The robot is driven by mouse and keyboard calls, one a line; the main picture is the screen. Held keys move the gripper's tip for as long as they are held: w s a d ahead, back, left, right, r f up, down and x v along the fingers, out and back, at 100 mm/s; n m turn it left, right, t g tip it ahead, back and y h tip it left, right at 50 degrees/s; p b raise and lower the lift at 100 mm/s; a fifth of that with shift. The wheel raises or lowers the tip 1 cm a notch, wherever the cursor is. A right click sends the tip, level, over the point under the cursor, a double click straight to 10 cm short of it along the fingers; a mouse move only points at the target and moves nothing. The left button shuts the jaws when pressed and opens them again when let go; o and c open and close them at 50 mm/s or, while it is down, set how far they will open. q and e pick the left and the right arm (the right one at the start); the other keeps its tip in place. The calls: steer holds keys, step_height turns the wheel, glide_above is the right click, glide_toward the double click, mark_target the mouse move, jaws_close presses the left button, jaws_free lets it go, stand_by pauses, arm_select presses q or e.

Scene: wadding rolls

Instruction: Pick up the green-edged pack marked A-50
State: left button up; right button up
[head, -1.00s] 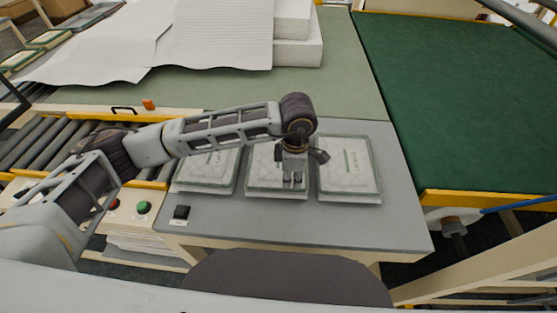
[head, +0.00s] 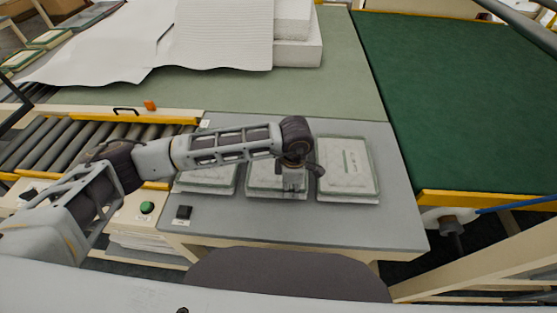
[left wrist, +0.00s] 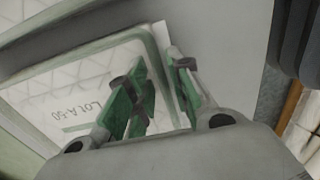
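The green-edged pack (head: 262,181) under my left gripper is the middle one of three on the grey table. In the left wrist view, the pack (left wrist: 72,92) is pale and quilted, with a white label reading "LOT A-50". My left gripper (head: 291,190) is at this pack's near right part, low over it; the arm hides some of the pack. In the left wrist view the left gripper (left wrist: 158,78) has its green-padded fingers apart, one over the pack and one by its edge. I cannot tell whether they touch it. My right gripper is not in view.
Another pack (head: 347,168) lies close on the right, and a third (head: 208,179) on the left, partly behind my arm. A roller conveyor (head: 58,145) is at the left, a green belt (head: 460,110) at the right. White wadding sheets (head: 215,35) lie at the back.

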arm_select(q)
steer(key=shift+f, duration=0.1)
steer(key=shift+c, duration=0.2)
jaws_close()
stand_by(0.4)
step_height(320, 180, up, 9)
steer(key=shift+f+b, duration=0.2)
steer(key=shift+b, duration=0.95)
steer(key=shift+r, duration=0.75)
